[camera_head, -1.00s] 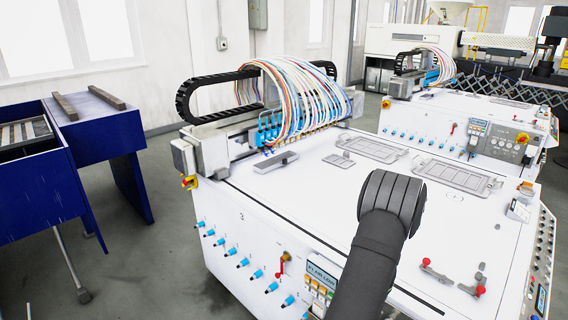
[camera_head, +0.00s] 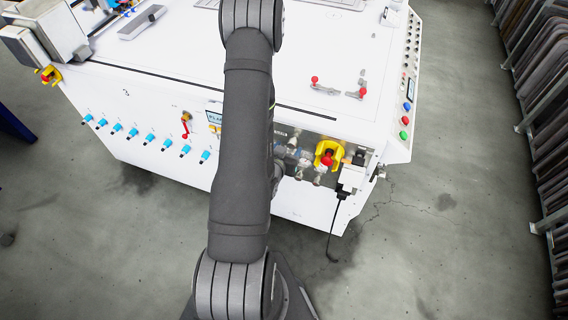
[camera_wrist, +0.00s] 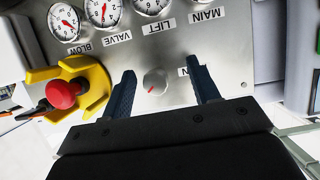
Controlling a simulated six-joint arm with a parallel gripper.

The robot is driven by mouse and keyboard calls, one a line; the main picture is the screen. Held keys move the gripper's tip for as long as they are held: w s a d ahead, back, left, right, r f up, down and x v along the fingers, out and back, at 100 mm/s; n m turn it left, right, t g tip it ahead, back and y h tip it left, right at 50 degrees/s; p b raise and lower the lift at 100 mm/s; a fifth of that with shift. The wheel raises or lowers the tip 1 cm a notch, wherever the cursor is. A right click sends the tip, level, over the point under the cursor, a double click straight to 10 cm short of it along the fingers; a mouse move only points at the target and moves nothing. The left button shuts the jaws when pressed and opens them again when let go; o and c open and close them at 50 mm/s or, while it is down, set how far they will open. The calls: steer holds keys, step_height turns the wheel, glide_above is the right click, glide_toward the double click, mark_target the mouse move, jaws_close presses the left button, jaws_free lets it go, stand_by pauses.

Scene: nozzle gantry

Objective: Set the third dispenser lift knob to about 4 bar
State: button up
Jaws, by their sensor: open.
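In the wrist view a small grey round knob (camera_wrist: 155,82) with a red pointer mark sits on a metal panel (camera_wrist: 235,45). My gripper (camera_wrist: 160,66) is open, with one dark finger on each side of the knob and gaps between. Whether the fingers reach the knob's depth is hard to tell. Above it are the label LIFT (camera_wrist: 158,25) and a mostly cut-off gauge (camera_wrist: 150,5). The gauge's reading is not clear. A label beside the right finger is partly hidden. In the head view my arm covers part of the panel and hides the gripper.
A red button (camera_wrist: 62,94) in a yellow guard (camera_wrist: 98,88) stands left of my fingers; the red button also shows in the head view (camera_head: 327,159). Gauges labelled VALVE (camera_wrist: 103,10) and BLOW (camera_wrist: 64,20) are nearby. A socket box with a hanging cable (camera_head: 351,178) is right of the guard.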

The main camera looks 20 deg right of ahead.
steer(key=a+f, duration=0.2)
steer(key=s+a+f, duration=0.1)
steer(key=a+f, duration=0.1)
steer(key=s+a+f, duration=0.1)
steer(key=a+f, duration=0.1)
steer(key=a, duration=0.1)
steer(key=shift+s+f, duration=0.15)
steer(key=shift+f, duration=0.05)
steer(key=shift+c, duration=0.3)
steer(key=s+a+f, duration=0.4)
steer(key=s+a, duration=0.2)
steer(key=x, duration=1.7)
steer(key=shift+w+d, duration=0.2)
steer(key=shift+f, duration=0.1)
steer(key=c, duration=1)
